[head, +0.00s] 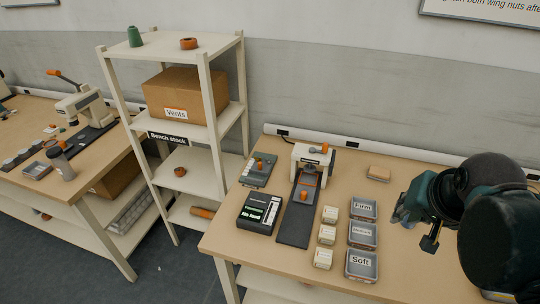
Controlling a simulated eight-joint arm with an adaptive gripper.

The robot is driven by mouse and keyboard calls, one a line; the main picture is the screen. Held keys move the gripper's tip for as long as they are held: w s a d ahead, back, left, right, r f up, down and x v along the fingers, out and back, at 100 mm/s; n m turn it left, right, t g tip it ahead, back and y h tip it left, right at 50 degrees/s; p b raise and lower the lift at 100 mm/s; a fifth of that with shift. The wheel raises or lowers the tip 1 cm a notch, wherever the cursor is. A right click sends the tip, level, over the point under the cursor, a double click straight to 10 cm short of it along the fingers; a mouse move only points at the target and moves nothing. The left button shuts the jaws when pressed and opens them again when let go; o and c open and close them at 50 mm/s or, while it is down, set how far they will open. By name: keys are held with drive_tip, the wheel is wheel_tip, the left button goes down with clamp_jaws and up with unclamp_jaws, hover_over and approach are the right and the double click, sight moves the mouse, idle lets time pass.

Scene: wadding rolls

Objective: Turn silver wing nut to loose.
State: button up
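My gripper (412,222) is over the right part of the table, right of the trays and well apart from the white device. Its fingers are too dark to read.
A black readout box (259,213) lies left of the strip. Several small pale blocks (326,234) and three grey trays, including "Firm" (363,209) and "Soft" (361,265), stand between the strip and my arm. A shelf rack (204,130) stands left.

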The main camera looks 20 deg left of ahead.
drive_tip(key=w+a+r+m+g+p, duration=0.2)
drive_tip(key=w+a+r+m+p, duration=0.25)
drive_tip(key=w+a, duration=0.65)
drive_tip(key=w+a+f+m+g+p, duration=0.1)
drive_tip(key=w+a+f+m+p, duration=0.1)
drive_tip(key=w+a, duration=0.4)
drive_tip(key=w+a+f+m+g+p, duration=0.1)
drive_tip(key=w+a+f+m+p, duration=0.1)
drive_tip(key=w+a, duration=0.5)
drive_tip(key=w+a+f+m+g+p, duration=0.1)
drive_tip(key=w+a+f+m+p, duration=0.1)
drive_tip(key=w+a, duration=0.5)
drive_tip(key=shift+a+f+m, duration=0.15)
drive_tip(key=shift+a+m, duration=0.45)
drive_tip(key=shift+m, duration=0.05)
drive_tip(key=w+a+f+m+p, duration=0.1)
drive_tip(key=a+f, duration=0.2)
drive_tip(key=a, duration=0.1)
drive_tip(key=w+a+f+m+p, duration=0.1)
drive_tip(key=a+f, duration=0.2)
drive_tip(key=a, duration=0.1)
drive_tip(key=w+a+f+m+g+p, duration=0.1)
drive_tip(key=a+f, duration=0.3)
drive_tip(key=shift+a+m, duration=0.35)
drive_tip(key=shift+m, duration=0.05)
drive_tip(key=shift+f, duration=0.15)
drive_tip(key=shift+f, duration=3.75)
